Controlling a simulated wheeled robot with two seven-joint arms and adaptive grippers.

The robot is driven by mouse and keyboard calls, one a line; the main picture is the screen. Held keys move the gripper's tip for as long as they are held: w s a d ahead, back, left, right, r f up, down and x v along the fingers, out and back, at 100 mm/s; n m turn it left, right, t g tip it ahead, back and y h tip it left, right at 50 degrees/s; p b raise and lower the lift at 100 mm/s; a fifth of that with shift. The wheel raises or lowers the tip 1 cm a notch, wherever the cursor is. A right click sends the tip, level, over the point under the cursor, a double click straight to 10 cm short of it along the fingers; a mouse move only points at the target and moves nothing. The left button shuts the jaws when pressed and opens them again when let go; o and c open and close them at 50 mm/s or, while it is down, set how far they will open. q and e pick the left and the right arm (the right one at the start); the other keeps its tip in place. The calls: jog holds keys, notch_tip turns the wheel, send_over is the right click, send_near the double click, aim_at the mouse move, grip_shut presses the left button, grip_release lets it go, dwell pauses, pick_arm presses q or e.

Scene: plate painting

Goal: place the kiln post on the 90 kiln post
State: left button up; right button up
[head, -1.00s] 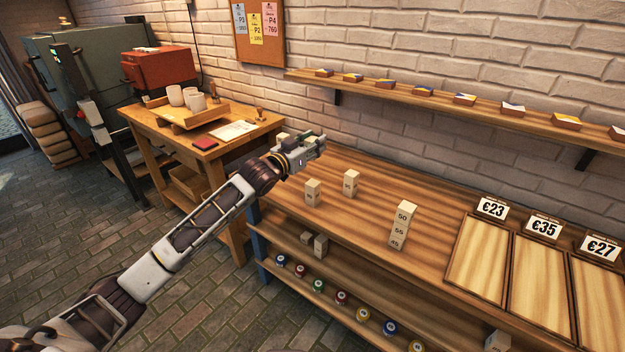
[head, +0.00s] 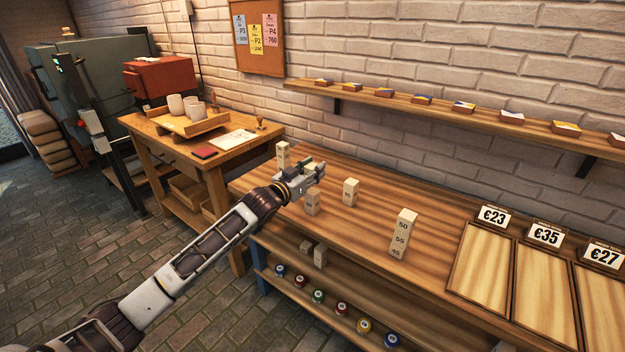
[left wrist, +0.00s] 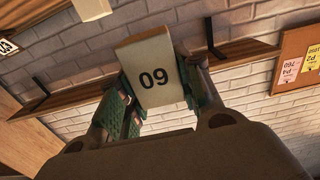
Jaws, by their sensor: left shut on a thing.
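My left gripper (head: 316,174) is shut on a pale kiln post (left wrist: 156,76) above the workbench. In the left wrist view the post's face reads 09, which looks like 60 upside down. A pale post (head: 283,155) stands at the bench's far left end, behind the gripper. Another post (head: 312,202) stands just below the gripper in the picture, and one more (head: 350,191) stands to its right. Their small numbers are too blurred to read surely, so I cannot tell which is the 90 post. The right gripper is not in view.
A stack of posts (head: 402,235) marked 50, 55 and 45 stands on the bench (head: 375,215). Trays with price cards (head: 495,217) lie at the right. A wall shelf (head: 400,97) with small boxes runs above. Several paint jars (head: 318,296) sit on the lower shelf.

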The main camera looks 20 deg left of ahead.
pick_arm(q)
notch_tip(320, 180, down, 3)
jog(key=shift+r, duration=0.1)
jog(key=shift+f, duration=0.35)
jog(key=o, duration=0.7)
jog(key=shift+f, duration=0.15)
jog(key=o, duration=0.4)
jog(key=shift+r, duration=0.2)
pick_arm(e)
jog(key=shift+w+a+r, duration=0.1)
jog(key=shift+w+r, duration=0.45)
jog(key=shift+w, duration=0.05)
